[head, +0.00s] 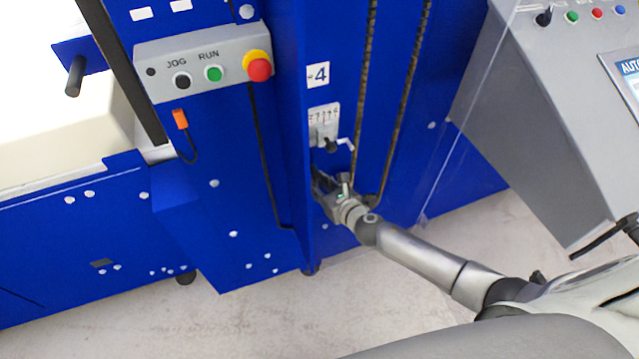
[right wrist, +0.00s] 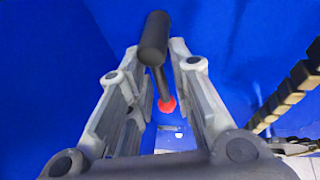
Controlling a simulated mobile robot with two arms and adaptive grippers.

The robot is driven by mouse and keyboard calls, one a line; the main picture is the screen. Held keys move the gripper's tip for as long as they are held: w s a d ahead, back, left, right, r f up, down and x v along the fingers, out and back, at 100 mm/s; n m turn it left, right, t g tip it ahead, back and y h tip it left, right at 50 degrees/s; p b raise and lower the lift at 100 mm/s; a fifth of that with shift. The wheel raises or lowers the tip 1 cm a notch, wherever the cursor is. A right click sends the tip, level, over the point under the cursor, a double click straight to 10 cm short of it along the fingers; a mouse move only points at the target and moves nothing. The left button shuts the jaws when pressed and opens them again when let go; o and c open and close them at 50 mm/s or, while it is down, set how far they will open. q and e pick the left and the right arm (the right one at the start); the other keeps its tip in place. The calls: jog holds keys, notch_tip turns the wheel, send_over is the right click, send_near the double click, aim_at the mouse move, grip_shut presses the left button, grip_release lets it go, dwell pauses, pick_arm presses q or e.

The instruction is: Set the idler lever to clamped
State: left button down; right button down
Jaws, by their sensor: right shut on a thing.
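The idler lever shows in the right wrist view as a black cylindrical grip (right wrist: 153,38) on a thin dark rod, with a red round part (right wrist: 167,104) at the rod's other end. My right gripper (right wrist: 157,55) is shut on this lever, with one finger on each side of it. In the head view my right gripper (head: 326,184) is low on the blue machine, below the small crank. It hides most of the lever there, so I cannot tell the lever's setting. My left gripper is not in view.
Above my right gripper are a small crank (head: 335,146) and a scale plate (head: 323,118). Dark chains (head: 397,100) run beside it. A clear panel edge (head: 462,120) and a grey console (head: 540,110) stand right. A JOG/RUN box (head: 205,62) is upper left.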

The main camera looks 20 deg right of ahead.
jog(key=shift+a, duration=0.1)
jog(key=c, duration=1.6)
grip_release()
jog(key=shift+o, duration=0.2)
jog(key=v, duration=1.2)
